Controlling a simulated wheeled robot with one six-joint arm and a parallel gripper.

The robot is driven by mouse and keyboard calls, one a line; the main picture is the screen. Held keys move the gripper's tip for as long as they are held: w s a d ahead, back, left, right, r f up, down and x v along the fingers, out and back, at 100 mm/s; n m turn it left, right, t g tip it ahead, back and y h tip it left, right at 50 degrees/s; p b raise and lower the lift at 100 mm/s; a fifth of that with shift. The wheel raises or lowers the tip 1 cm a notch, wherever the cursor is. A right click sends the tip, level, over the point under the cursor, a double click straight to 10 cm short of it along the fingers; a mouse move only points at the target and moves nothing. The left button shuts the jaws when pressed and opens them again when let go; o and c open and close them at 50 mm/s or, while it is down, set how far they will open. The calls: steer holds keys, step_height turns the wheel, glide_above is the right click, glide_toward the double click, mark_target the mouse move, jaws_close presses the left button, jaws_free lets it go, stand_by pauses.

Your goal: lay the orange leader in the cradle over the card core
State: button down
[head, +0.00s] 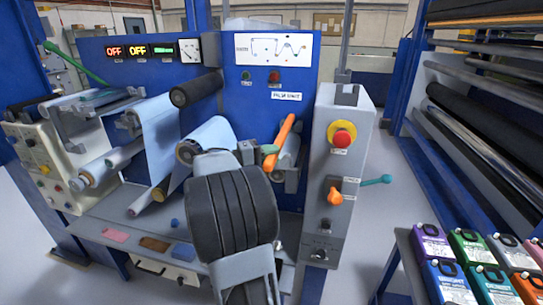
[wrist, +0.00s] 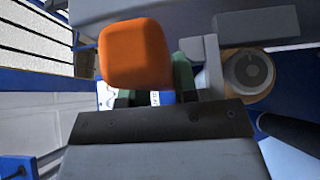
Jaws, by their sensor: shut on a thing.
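The orange leader (head: 280,138) is a long orange bar, tilted in the head view, in front of the blue machine panel. It shows end-on and large in the wrist view (wrist: 135,53). My gripper (head: 268,154) is shut on it, with green fingers partly hidden behind the leader in the wrist view (wrist: 153,97). A grey bracket (head: 292,178), perhaps the cradle, sits just below and right of the leader, with a pale roller beside it. A tan-rimmed core end (wrist: 248,70) shows right of the gripper in the wrist view; I cannot tell whether it is the card core.
A black roller (head: 196,89) juts out above left of the gripper. A grey control box (head: 338,160) with a red stop button stands close right. Pale film (head: 160,130) runs over rollers at left. Coloured packs (head: 470,265) lie at lower right.

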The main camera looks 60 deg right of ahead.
steer(key=shift+f, duration=0.1)
stand_by(0.3)
steer(key=shift+f+b, duration=0.85)
steer(key=shift+b, duration=0.05)
steer(key=shift+f, duration=0.1)
steer(key=shift+f+b, duration=0.6)
steer(key=shift+b, duration=0.15)
jaws_free()
stand_by(0.6)
steer(key=shift+a, duration=0.1)
stand_by(0.7)
